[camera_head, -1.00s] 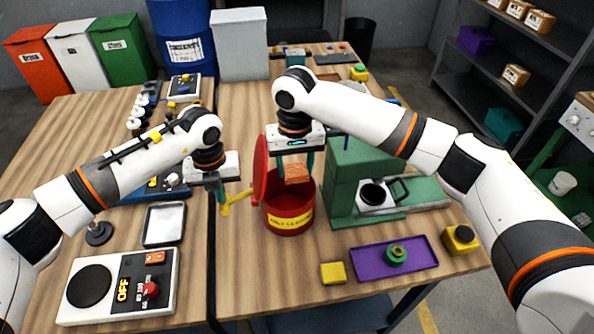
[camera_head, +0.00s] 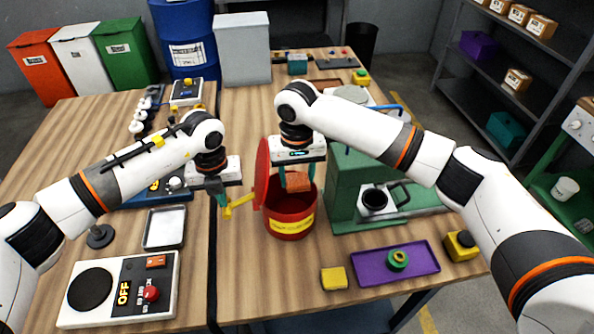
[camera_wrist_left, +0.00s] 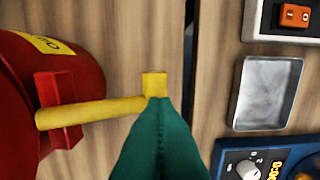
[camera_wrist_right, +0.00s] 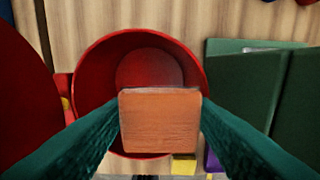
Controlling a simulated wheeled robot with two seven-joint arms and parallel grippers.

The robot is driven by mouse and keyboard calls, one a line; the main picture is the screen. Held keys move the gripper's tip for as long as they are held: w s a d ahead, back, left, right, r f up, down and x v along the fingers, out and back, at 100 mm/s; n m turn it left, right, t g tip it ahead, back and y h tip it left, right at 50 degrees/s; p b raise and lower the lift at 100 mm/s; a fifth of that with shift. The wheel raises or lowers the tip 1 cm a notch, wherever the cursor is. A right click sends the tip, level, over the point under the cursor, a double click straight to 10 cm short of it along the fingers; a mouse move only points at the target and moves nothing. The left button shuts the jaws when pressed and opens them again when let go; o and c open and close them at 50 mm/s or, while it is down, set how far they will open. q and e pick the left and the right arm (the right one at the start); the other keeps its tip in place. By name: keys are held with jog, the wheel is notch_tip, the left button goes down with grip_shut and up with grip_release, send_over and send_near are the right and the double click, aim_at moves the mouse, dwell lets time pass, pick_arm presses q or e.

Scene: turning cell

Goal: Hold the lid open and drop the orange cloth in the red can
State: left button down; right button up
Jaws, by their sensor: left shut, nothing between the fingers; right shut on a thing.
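The red can (camera_head: 290,222) stands on the wooden table with a yellow label on its front. Its red lid (camera_head: 262,170) stands upright at the can's left side, open. A yellow lever (camera_head: 240,199) sticks out to the left from the lid side; it also shows in the left wrist view (camera_wrist_left: 95,112). My left gripper (camera_head: 225,208) is shut and empty, its fingertips against the lever's end. My right gripper (camera_head: 297,178) is shut on the orange cloth (camera_wrist_right: 159,121), a folded block. The cloth is over the can's mouth, and the can's inside shows behind it in the right wrist view.
A green machine (camera_head: 345,185) stands close at the can's right. A purple tray (camera_head: 372,278) with a green ring, a yellow block (camera_head: 334,278) and a yellow-black button box (camera_head: 461,244) lie in front. A switch panel (camera_head: 85,290) and a metal tray (camera_head: 164,227) are at left.

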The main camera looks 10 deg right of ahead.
jog(key=o, duration=1.4)
jog(key=shift+o, duration=0.2)
jog(key=shift+r, duration=0.1)
jog(key=shift+r, duration=1.45)
jog(key=s, duration=1.4)
pick_arm(q)
notch_tip(320, 180, up, 11)
jog(key=d, duration=0.2)
dwell(0.7)
dwell(0.5)
